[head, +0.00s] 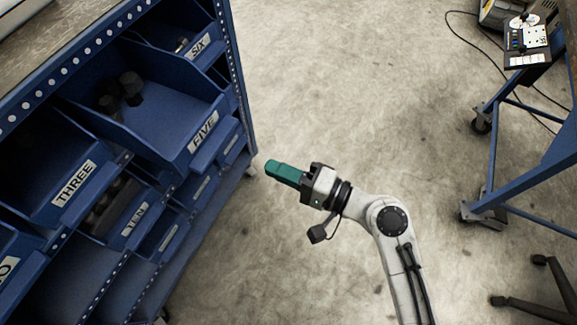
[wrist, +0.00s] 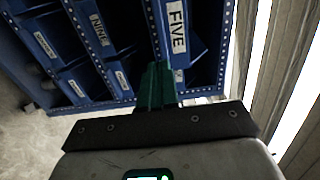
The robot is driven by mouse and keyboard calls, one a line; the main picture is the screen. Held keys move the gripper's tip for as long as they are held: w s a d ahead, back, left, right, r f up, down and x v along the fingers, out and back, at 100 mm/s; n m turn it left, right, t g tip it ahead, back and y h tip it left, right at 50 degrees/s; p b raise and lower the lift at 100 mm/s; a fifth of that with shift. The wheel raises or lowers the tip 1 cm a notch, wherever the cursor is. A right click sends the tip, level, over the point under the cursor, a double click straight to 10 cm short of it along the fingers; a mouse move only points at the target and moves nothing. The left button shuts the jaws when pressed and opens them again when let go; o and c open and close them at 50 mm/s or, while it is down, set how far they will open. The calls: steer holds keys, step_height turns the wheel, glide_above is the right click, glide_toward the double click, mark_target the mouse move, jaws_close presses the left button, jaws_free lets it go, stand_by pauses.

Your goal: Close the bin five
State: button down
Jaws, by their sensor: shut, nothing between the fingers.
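Bin five (head: 166,112) is a blue bin with a white FIVE label, pulled out of the blue rack and standing open in the head view. Dark parts lie inside it toward the back. In the wrist view, its FIVE label (wrist: 177,24) shows just beyond the fingers. My gripper (head: 270,167) has green fingers pressed together, with nothing in them. In the head view it is to the right of the bin's front, with floor showing between them. The fingers also show in the wrist view (wrist: 157,88).
The blue rack (head: 232,62) holds other labelled bins, among them bin six (head: 197,46) above and bin three (head: 60,180) to the left. A blue wheeled stand (head: 520,185) is at the right. Open concrete floor lies between.

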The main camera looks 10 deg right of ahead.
mark_target(171, 124)
steer(key=p+x, duration=0.1)
steer(key=x, duration=0.9)
steer(key=shift+a, duration=0.1)
steer(key=b+x, duration=0.2)
steer(key=x, duration=1.4)
steer(key=shift+w+a, duration=0.1)
steer(key=shift+w, duration=0.05)
steer(key=shift+w+r, duration=0.1)
steer(key=shift+r, duration=0.15)
